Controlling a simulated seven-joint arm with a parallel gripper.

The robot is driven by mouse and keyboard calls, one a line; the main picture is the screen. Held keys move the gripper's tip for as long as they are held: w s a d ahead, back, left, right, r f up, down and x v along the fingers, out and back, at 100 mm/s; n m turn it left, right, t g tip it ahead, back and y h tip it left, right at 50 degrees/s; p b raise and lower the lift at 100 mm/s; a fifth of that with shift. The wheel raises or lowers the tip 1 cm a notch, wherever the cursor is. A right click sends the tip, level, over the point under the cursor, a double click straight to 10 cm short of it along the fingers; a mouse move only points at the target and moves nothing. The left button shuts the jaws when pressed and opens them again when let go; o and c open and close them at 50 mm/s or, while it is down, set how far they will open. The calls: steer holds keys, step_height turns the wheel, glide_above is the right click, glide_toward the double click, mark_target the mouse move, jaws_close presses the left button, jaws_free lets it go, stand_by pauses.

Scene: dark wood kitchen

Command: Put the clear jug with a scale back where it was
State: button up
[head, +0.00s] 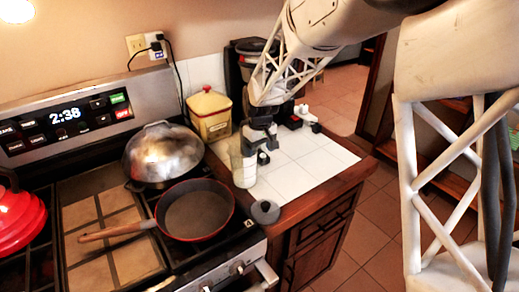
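A clear jug (243,171), pale and see-through, stands upright on or just over the white tiled counter (293,176), near its left edge by the stove. I cannot make out its scale. My gripper (257,149) points down at the jug's upper right side and overlaps it in the head view. The fingers are small and dark here, so I cannot tell whether they close on the jug or are only beside it.
A yellow canister with a red lid (209,114) stands behind the jug. A dark round object (265,211) sits at the counter's front edge. A frying pan (196,211) and a lidded metal pot (163,154) are on the stove. The counter's right part is clear.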

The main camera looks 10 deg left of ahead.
steer(key=shift+r, duration=0.15)
step_height(320, 180, up, 12)
stand_by(0.8)
steer(key=shift+d, duration=0.15)
stand_by(0.7)
steer(key=s+d+r+m+t, duration=0.1)
steer(key=s+d+r+m, duration=0.15)
steer(key=s+d, duration=0.65)
steer(key=s+d+r+m, duration=0.2)
steer(key=s+d+r, duration=0.2)
steer(key=s+d, duration=0.5)
steer(key=s+d+f+m, duration=0.2)
steer(key=s+d, duration=0.5)
steer(key=s, duration=0.2)
steer(key=s+d+f+m+t, duration=0.1)
steer(key=s+d+f+m, duration=0.1)
steer(key=s+d, duration=0.4)
steer(key=s, duration=0.4)
steer(key=shift+d+m+t, duration=0.3)
steer(key=shift+d+m, duration=0.05)
